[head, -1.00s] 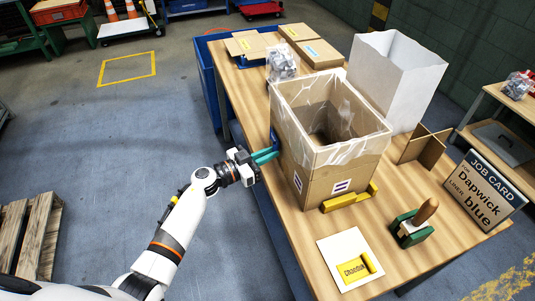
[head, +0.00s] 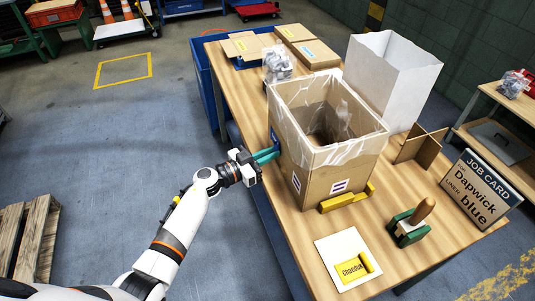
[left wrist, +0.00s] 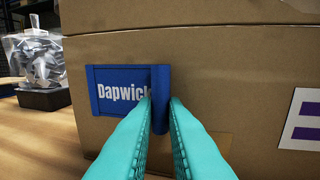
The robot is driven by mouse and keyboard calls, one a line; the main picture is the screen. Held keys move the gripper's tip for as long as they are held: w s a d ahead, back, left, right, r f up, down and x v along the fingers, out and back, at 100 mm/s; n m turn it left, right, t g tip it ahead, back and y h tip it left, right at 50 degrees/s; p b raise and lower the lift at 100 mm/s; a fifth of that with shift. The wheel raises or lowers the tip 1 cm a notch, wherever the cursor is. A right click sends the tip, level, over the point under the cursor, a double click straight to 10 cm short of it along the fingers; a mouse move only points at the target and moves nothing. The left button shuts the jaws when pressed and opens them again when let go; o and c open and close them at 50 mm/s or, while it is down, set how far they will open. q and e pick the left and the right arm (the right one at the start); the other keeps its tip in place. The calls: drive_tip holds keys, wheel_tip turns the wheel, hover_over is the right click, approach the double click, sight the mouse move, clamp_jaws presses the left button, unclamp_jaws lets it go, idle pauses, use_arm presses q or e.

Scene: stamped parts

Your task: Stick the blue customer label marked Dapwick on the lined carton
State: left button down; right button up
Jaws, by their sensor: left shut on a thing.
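The lined carton (head: 312,180) stands open on the bench, with a clear liner folded over its rim. The blue label (left wrist: 113,90) reads "Dapwick" and lies flat against a side of the carton (left wrist: 235,75) in the left wrist view. Its right edge is a raised, rolled strip between my fingertips. My left gripper (head: 270,154), with teal fingers, is shut on that edge beside the carton's left face. In the head view only a sliver of the blue label (head: 275,142) shows. My right gripper is not in view.
A yellow label (head: 352,269) on a white sheet lies near the front. A green tool with a wooden handle (head: 423,211), a job card (head: 479,190) reading "Dapwick" and "blue", a cardboard divider (head: 420,147) and a white open bag (head: 391,85) stand on the right.

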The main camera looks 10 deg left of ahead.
use_arm(q)
drive_tip(key=c, duration=1.4)
unclamp_jaws()
drive_tip(key=v, duration=1.2)
drive_tip(key=s+a+f+n+g+y, duration=0.15)
drive_tip(key=s+f+y, duration=0.3)
drive_tip(key=f, duration=0.55)
drive_tip(key=s+a+f+n+y, duration=0.25)
drive_tip(key=s+f, duration=0.25)
drive_tip(key=f, duration=0.6)
drive_tip(key=s+a+f+n+g+y, duration=0.1)
drive_tip(key=s+f+n+y, duration=0.25)
drive_tip(key=f, duration=0.65)
drive_tip(key=s+d+f+g, duration=0.1)
drive_tip(key=s+f+g, duration=0.2)
drive_tip(key=s, duration=0.7)
drive_tip(key=s+d+f+g+y, duration=0.1)
drive_tip(key=s+f+g, duration=0.2)
drive_tip(key=s+f, duration=0.4)
drive_tip(key=s+d+f+m+g+y, duration=0.1)
drive_tip(key=s+f+g, duration=0.2)
drive_tip(key=s, duration=1.2)
drive_tip(key=shift+d+f+g, duration=0.1)
drive_tip(key=shift+f+g, duration=0.05)
drive_tip(key=shift+f, duration=0.45)
drive_tip(key=shift+d+f+g, duration=0.1)
drive_tip(key=shift+d+f, duration=0.05)
drive_tip(key=shift+f, duration=0.45)
drive_tip(key=shift+c, duration=0.2)
